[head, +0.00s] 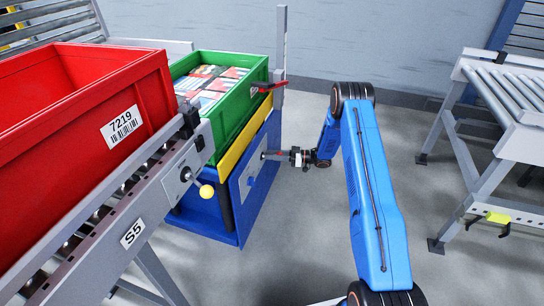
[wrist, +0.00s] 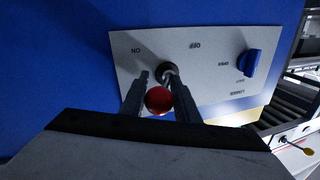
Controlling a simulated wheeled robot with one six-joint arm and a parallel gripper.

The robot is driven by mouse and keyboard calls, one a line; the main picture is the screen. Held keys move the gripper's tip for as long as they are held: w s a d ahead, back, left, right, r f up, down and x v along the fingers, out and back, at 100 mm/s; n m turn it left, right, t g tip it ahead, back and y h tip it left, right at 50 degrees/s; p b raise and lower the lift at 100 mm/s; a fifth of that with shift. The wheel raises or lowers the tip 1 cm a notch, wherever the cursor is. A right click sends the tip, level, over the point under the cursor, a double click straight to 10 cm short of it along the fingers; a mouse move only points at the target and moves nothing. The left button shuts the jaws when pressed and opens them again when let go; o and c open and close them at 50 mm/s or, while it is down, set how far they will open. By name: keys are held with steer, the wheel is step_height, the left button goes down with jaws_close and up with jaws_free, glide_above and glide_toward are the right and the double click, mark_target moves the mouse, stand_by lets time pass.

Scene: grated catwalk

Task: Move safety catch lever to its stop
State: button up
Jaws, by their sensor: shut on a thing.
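A grey panel (head: 260,172) on the side of a blue cabinet carries a short lever with a red ball knob (wrist: 159,100). The lever's shaft runs from a dark round pivot in the panel, which shows in the wrist view (wrist: 115,44) with ON and OFF lettering upside down. I take this as the safety catch lever, though no label names it so. My gripper (head: 284,154) is at the panel, its fingers (wrist: 158,82) on either side of the lever, shut on it. In the head view the lever is mostly hidden by the gripper.
A blue rotary knob (wrist: 250,63) sits beside the lever. A red handle (head: 268,86) is by the green crate (head: 232,115) above. A yellow-ball lever (head: 206,191) is on the roller conveyor under the red crate (head: 95,100).

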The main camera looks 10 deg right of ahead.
steer(key=shift+w+d+r, duration=0.1)
steer(key=shift+w+d, duration=0.05)
steer(key=shift+w, duration=0.05)
steer(key=o, duration=0.7)
steer(key=shift+s, duration=0.1)
steer(key=v, duration=1.7)
steer(key=shift+s+d, duration=0.1)
